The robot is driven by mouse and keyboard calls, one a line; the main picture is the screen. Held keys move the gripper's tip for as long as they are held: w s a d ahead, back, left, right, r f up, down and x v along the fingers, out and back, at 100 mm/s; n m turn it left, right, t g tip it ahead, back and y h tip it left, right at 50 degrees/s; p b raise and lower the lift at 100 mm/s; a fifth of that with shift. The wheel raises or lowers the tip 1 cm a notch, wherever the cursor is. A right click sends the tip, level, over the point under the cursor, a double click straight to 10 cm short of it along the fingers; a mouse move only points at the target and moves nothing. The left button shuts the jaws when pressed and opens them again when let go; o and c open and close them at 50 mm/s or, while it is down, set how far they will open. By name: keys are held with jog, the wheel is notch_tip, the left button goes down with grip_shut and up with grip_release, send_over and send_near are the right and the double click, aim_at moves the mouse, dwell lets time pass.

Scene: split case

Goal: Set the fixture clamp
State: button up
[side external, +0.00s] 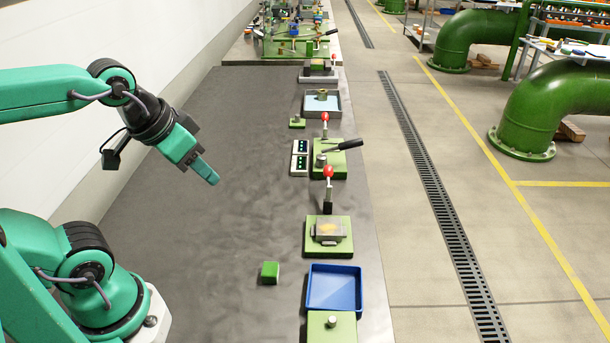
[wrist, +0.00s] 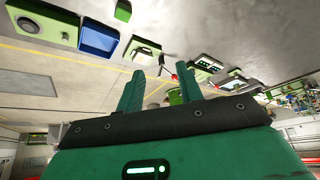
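Several fixtures on green plates stand in a row along the bench's right side; I cannot tell for certain which is the fixture clamp. One plate (side external: 328,172) carries a metal post and a black handle (side external: 345,145) slanting up to the right. A nearer plate (side external: 312,248) carries a clear-topped block and an upright lever with a red ball (side external: 328,170); this plate also shows in the wrist view (wrist: 142,47). Another red-ball lever (side external: 325,116) stands farther back. My gripper (side external: 211,178) is above the bench, left of the fixtures; its fingers (wrist: 160,88) are apart with nothing between them.
A green block (side external: 270,272) lies beside a blue tray (side external: 333,288) at the front. Two dark-faced panels (side external: 299,156) and a pale blue tray (side external: 321,105) are farther back. The bench's left and middle are clear. A wall (side external: 190,40) runs along the left.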

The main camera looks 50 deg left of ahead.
jog(key=shift+o, duration=0.8)
jog(key=n, duration=0.8)
send_over(326, 167)
jog(key=s, duration=0.4)
notch_tip(326, 167, down, 11)
jog(key=shift+r, duration=0.2)
jog(key=shift+x, duration=3.85)
jog(key=shift+d, duration=0.1)
grip_shut()
